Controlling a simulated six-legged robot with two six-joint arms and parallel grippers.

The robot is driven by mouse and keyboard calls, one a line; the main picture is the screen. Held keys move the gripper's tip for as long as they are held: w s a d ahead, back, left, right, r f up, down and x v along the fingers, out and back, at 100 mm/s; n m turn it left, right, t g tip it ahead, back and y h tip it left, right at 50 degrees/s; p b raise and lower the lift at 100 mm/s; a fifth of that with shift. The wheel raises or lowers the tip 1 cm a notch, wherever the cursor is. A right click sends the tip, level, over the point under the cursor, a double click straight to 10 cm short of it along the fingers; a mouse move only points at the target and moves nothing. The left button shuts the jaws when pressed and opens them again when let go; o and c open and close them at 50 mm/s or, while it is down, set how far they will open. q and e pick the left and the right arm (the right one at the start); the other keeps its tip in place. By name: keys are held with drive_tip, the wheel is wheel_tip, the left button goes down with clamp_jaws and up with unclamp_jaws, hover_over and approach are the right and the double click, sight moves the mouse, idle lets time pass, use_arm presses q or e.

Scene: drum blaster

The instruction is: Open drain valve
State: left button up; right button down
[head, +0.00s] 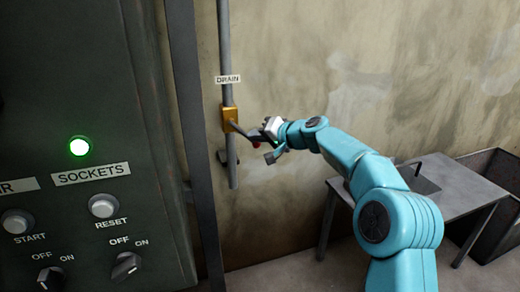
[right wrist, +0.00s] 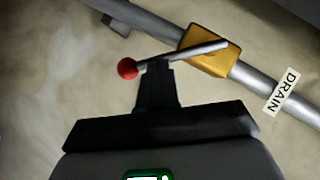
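The drain valve (head: 229,119) has a brass body on a grey vertical pipe, under a DRAIN label. In the right wrist view, the valve body (right wrist: 212,50) is at upper right. Its thin metal lever (right wrist: 195,53) ends in a red ball (right wrist: 127,68). In the head view, the lever slants down and right from the valve, with the red ball (head: 256,143) partly hidden by my gripper. My right gripper (right wrist: 158,66) has its fingers together, with the tips at the lever beside the ball. Contact is unclear. My left gripper is not in view.
A dark control panel (head: 110,215) with knobs, buttons and a lit green lamp (head: 80,147) stands at left. A dark post (head: 192,120) separates it from the pipe. A grey table (head: 455,185) and an open bin (head: 505,170) stand at right.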

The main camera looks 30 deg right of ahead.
use_arm(q)
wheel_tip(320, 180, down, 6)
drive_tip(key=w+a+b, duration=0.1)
drive_tip(key=b, duration=0.4)
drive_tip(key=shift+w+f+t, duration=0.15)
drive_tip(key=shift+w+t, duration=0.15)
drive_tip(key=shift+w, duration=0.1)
use_arm(e)
drive_tip(key=shift+m+t+y, duration=0.3)
drive_tip(key=shift+m+y, duration=0.1)
drive_tip(key=shift+m, duration=0.2)
drive_tip(key=shift+w+a+f, duration=0.25)
drive_tip(key=shift+a+f, duration=0.65)
drive_tip(key=shift+f, duration=0.05)
drive_tip(key=shift+w+a+f, duration=0.25)
drive_tip(key=shift+a+f, duration=0.6)
drive_tip(key=shift+f, duration=0.05)
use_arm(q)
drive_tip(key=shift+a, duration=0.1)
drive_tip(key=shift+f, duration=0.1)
